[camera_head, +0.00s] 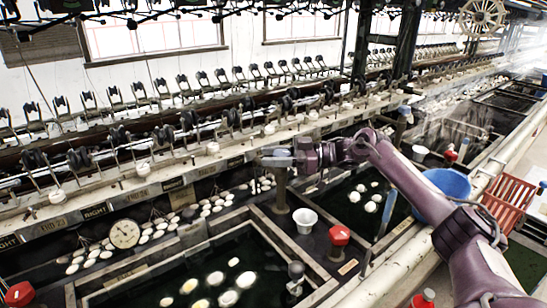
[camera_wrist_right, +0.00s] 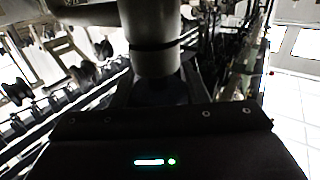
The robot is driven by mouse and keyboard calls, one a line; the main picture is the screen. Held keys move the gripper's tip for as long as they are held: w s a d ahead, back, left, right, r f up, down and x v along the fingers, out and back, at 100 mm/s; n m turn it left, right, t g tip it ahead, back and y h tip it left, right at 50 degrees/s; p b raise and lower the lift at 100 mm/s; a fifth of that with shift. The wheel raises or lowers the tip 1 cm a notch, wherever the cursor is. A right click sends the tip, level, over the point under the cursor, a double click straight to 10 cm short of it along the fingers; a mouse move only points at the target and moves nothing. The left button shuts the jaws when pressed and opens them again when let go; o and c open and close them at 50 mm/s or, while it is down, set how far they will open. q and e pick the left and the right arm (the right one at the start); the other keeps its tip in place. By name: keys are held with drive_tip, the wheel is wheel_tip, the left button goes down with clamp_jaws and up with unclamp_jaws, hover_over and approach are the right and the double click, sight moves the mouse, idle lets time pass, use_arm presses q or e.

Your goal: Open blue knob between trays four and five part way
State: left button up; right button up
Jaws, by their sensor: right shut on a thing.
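My right gripper (camera_head: 278,157) reaches in from the right on my purple arm, at the top of an upright post (camera_head: 281,190) beside the rail above the basins. It is shut on what sits at the post's top, seemingly the blue knob, which the gripper mostly hides. In the right wrist view a thick grey pipe (camera_wrist_right: 155,45) stands straight ahead, with a dark bluish shape (camera_wrist_right: 160,93) between the jaws. How far the knob is turned cannot be told. Tray numbers cannot be read. My left gripper is not in view.
Red knobs (camera_head: 339,236) stand lower by the basins. A white cup (camera_head: 305,219) is near the post. Dark water basins with white cocoons lie below. A blue tub (camera_head: 450,184) and red crate (camera_head: 508,202) are right.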

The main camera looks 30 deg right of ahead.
drive_tip(key=o, duration=1)
drive_tip(key=shift+c, duration=0.2)
drive_tip(key=shift+s+d, duration=0.15)
drive_tip(key=shift+d, duration=0.15)
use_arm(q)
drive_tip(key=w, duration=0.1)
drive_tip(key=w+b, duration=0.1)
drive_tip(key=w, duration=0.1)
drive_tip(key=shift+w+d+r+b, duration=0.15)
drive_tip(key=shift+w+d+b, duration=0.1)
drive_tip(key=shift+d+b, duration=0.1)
use_arm(e)
drive_tip(key=v, duration=0.7)
drive_tip(key=shift+d, duration=0.1)
